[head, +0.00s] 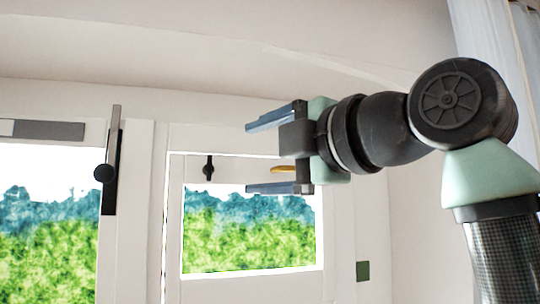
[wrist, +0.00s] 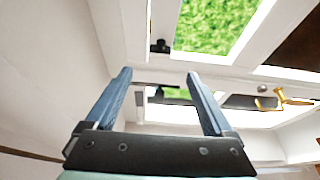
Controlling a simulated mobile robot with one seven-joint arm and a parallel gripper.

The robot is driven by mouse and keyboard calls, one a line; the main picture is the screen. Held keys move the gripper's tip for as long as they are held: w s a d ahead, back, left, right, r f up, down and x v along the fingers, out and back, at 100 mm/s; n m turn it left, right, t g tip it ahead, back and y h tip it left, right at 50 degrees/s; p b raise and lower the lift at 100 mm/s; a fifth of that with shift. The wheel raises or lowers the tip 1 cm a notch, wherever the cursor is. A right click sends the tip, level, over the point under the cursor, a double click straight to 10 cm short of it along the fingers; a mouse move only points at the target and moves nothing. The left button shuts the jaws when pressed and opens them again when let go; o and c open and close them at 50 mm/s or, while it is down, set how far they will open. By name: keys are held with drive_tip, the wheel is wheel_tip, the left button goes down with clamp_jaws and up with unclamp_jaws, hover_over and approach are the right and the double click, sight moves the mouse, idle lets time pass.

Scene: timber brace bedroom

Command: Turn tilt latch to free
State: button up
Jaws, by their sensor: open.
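My gripper (head: 278,155) is open and empty, held up in front of the right window, with its two blue fingers pointing left. In the wrist view its fingers (wrist: 158,88) stand apart with nothing between them up close. A small black latch (head: 208,167) sits on the top rail of the right window, left of my fingers and apart from them. A yellow brass piece (head: 287,169) shows behind my gripper, partly hidden. In the wrist view a brass handle (wrist: 288,100) is at the right and a black fitting (wrist: 160,46) at upper middle. I cannot tell which fitting is the tilt latch.
A black upright bar with a round knob (head: 105,173) is on the post between the windows. A grey strip (head: 48,130) runs along the left window's top. A pale curtain (head: 490,50) hangs at right.

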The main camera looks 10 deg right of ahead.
drive_tip(key=shift+w+a, duration=0.2)
drive_tip(key=shift+w, duration=0.05)
drive_tip(key=shift+s+d, duration=0.1)
drive_tip(key=a+f+m+t+h+b, duration=0.1)
drive_tip(key=a+f+m+t+b, duration=0.45)
drive_tip(key=f+m+b, duration=0.55)
drive_tip(key=s+a+f+m+t+h+b, duration=0.3)
drive_tip(key=s+f+m+t+h+b, duration=0.1)
drive_tip(key=s+f+m, duration=0.8)
drive_tip(key=s+t+h, duration=0.1)
drive_tip(key=s+h, duration=0.1)
drive_tip(key=shift+a+h, duration=0.2)
drive_tip(key=shift+h, duration=0.1)
drive_tip(key=shift+t, duration=0.25)
